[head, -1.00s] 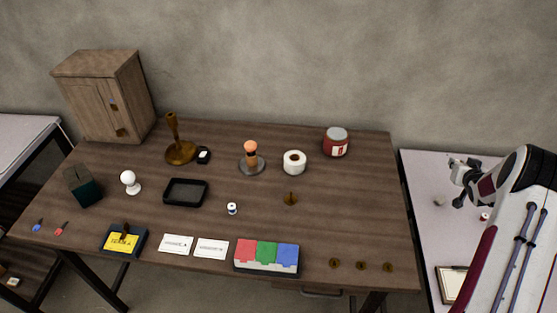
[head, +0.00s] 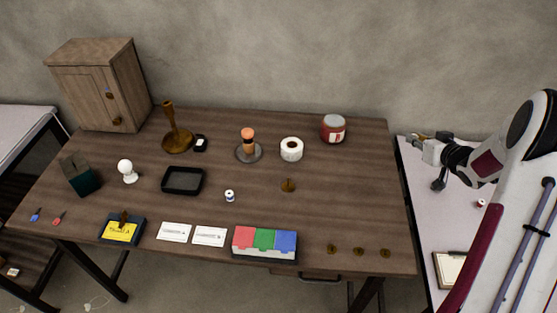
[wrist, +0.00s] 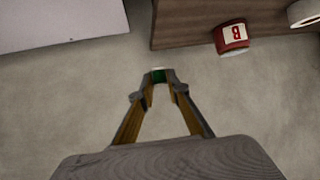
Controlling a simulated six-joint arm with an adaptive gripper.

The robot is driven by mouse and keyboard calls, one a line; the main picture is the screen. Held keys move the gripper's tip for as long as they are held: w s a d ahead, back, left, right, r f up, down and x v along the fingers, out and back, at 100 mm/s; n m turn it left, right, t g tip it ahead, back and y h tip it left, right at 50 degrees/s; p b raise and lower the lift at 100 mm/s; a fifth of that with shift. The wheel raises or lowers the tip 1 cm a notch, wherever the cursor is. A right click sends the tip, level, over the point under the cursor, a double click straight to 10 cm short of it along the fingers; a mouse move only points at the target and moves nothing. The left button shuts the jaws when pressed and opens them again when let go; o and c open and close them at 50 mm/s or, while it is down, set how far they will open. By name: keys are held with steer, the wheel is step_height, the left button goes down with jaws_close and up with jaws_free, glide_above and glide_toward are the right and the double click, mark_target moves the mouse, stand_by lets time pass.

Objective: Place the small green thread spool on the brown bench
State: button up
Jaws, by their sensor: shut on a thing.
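My gripper (head: 411,138) is at the right of the head view, at the far right corner of the brown bench (head: 340,215), whose edge also shows at the top of the wrist view (wrist: 185,32). In the wrist view, my gripper (wrist: 159,82) is shut on the small green thread spool (wrist: 158,76). The spool shows green with a pale end between the fingertips. It is apart from the bench in that view. In the head view the spool is too small to make out at the fingertips.
A red jar (head: 333,129) and a white roll (head: 291,149) stand near the bench's back right. A small white and blue spool (head: 229,196) stands mid-bench. The bench's right side is mostly clear. A white table (head: 415,205) with a small red item (head: 480,204) stands right of it.

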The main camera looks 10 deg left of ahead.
steer(key=s+a+n+g+y, duration=0.3)
steer(key=s+a+n+y, duration=0.3)
steer(key=s+a, duration=1)
steer(key=shift+s+a+n, duration=0.15)
steer(key=shift+a+n, duration=0.15)
steer(key=shift+a, duration=0.9)
steer(key=shift+f, duration=0.1)
glide_above(352, 206)
steer(key=shift+f, duration=2.85)
steer(key=shift+f, duration=0.1)
steer(key=shift+f, duration=2)
steer(key=shift+f, duration=0.1)
